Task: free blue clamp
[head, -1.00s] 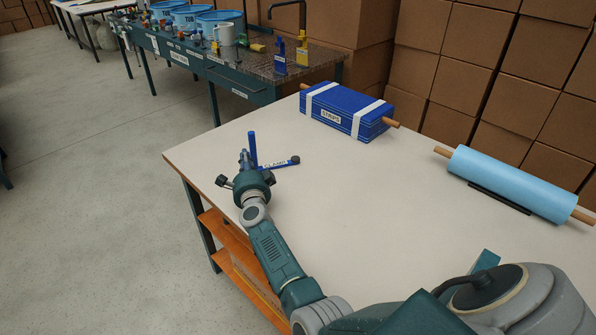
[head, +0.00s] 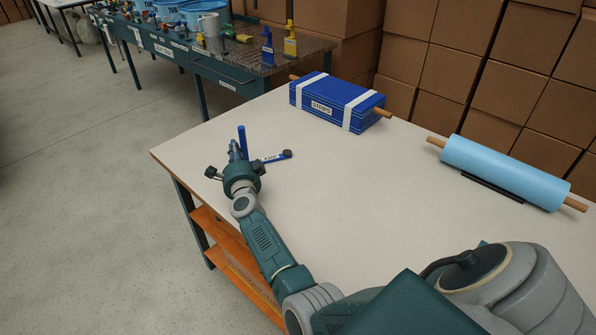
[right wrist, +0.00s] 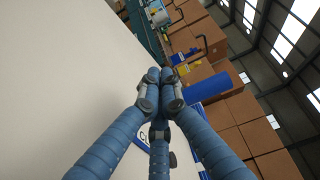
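The blue clamp (head: 273,157) lies near the left corner of the white table (head: 370,210). A blue upright bar (head: 242,140) rises beside its labelled bar, which ends in a dark knob. My right gripper (head: 238,157) is at the clamp's near end and covers part of it. In the right wrist view its bluish fingers (right wrist: 160,78) run close together toward their tips, with a white label (right wrist: 140,137) and blue parts close by. Whether they grip the clamp or only stand around it I cannot tell. My left gripper is out of view.
A blue box with white straps (head: 338,103) stands at the table's back. A light blue roll (head: 505,172) lies to the right. A tool bench (head: 225,68) and stacked cartons (head: 490,90) are behind. The table's middle is clear.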

